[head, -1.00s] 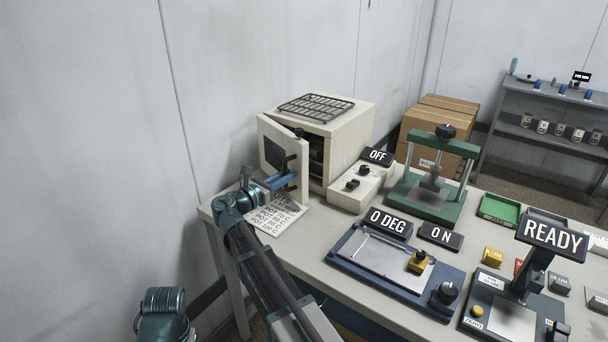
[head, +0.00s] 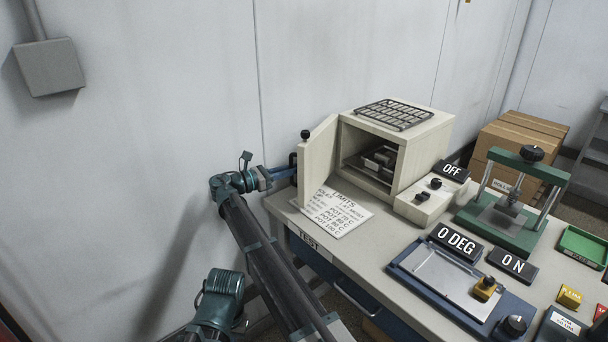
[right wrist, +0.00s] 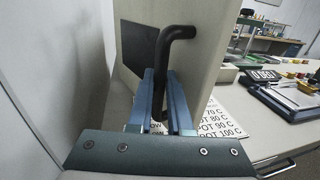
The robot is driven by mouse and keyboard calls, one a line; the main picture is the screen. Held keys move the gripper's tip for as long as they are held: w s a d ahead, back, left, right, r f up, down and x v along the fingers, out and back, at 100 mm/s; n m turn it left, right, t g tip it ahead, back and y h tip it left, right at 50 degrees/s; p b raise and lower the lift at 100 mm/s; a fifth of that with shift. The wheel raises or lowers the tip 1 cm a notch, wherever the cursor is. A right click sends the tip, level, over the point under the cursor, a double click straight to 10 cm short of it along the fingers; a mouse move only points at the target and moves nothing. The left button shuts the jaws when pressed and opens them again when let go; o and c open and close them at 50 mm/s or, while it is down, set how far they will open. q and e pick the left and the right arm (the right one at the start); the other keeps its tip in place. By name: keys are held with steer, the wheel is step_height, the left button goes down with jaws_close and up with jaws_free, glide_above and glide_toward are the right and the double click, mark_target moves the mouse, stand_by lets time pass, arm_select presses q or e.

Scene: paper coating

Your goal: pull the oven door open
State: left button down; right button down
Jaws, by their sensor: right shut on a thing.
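The cream oven (head: 398,142) stands at the back of the table with a wire rack on its top. Its door (head: 320,158) is swung wide open to the left, and the dark inside with a rack shows. My right gripper (head: 290,170) is at the outer face of the door, partly hidden by it. In the right wrist view, my right gripper (right wrist: 160,100) is shut on the black door handle (right wrist: 162,70), with its blue fingers on either side of the bar. My left gripper is not in the head view.
A printed limits sheet (head: 335,212) lies on the table in front of the oven. A control box (head: 430,200) with an OFF sign stands to its right, with a green press (head: 510,205) beyond. The wall is close on the left.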

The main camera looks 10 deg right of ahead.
steer(key=shift+w+a, duration=0.35)
steer(key=shift+w, duration=0.2)
steer(key=shift+w+a, duration=0.3)
steer(key=shift+w, duration=0.2)
steer(key=c, duration=1.1)
jaws_free()
steer(key=shift+a, duration=0.1)
